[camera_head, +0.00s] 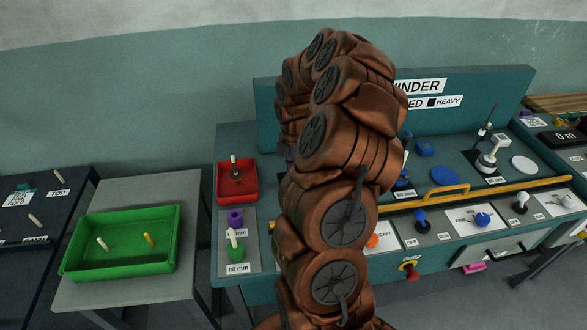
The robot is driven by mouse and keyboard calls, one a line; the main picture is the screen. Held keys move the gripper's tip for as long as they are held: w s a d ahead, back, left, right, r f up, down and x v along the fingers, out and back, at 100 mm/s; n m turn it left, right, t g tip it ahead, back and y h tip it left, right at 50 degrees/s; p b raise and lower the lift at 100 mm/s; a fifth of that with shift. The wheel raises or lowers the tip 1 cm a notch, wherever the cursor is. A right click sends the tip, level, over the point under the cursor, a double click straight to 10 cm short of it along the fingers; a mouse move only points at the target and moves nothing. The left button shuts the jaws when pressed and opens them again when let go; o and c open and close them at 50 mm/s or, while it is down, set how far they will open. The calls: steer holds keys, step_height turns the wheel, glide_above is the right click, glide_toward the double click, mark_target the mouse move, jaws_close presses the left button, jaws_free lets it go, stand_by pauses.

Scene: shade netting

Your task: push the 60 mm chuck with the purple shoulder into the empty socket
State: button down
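A small purple piece (235,217) stands upright on the grey strip at the left end of the teal bench. The label beside it is partly hidden and too small to read, so I cannot tell whether it is the 60 mm chuck. Below it is a green piece with a pale top (235,250), with a label reading 80 mm (238,268) in front. My brown arm stands in the middle of the view and covers part of the bench. My gripper is not visible. I cannot make out an empty socket; part of the winder is behind my arm.
A red tray (223,195) holding a dark-and-pale piece sits behind the purple piece. A green tray (75,268) with two small pegs is on a grey table at left. The winder back panel (480,88), a yellow rail (510,191) and several knobs are at right.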

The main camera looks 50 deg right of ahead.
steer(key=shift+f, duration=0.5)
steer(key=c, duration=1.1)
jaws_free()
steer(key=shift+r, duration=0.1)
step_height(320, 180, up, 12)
